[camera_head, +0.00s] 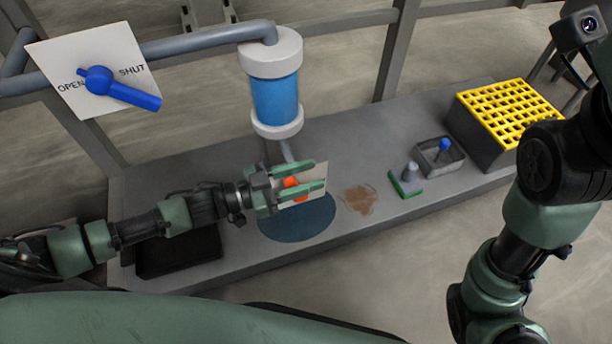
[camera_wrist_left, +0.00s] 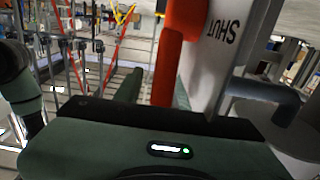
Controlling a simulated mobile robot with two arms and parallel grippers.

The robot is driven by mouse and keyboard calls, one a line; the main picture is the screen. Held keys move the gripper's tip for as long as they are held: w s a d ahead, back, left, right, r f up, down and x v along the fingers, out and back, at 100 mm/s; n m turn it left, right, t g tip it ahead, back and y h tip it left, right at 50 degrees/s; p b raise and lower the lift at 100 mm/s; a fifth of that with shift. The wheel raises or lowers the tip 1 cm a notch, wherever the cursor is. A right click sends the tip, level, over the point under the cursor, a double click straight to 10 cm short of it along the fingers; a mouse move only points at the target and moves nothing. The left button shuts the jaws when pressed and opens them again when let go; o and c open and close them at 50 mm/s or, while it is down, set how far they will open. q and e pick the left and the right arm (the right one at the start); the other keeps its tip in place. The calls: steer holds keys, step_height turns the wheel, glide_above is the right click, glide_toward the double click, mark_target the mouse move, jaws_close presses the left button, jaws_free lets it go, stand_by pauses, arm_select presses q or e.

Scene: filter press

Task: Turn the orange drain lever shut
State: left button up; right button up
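The orange drain lever (camera_head: 294,188) is on a pale plate (camera_head: 318,172) below the blue filter cylinder, partly hidden by my left gripper. In the left wrist view the orange lever (camera_wrist_left: 167,68) stands close in front of the gripper, beside a plate marked SHUT (camera_wrist_left: 220,38). My left gripper (camera_head: 319,175) has its two green fingers apart, with the orange lever between or just behind them. I cannot tell whether the fingers touch it. The right arm is at the right edge of the head view; its gripper fingers do not show.
A blue lever (camera_head: 125,94) sits on an OPEN/SHUT plate at upper left. The filter cylinder (camera_head: 275,98) stands above the bench (camera_head: 350,140). A dark tray (camera_head: 180,262), green-based item (camera_head: 406,184), small grey tray (camera_head: 455,165) and yellow-grated box (camera_head: 510,110) are on the bench.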

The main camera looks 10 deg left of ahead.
arm_select(q)
steer(key=shift+c, duration=0.3)
jaws_close()
steer(key=shift+f, duration=0.1)
stand_by(1.0)
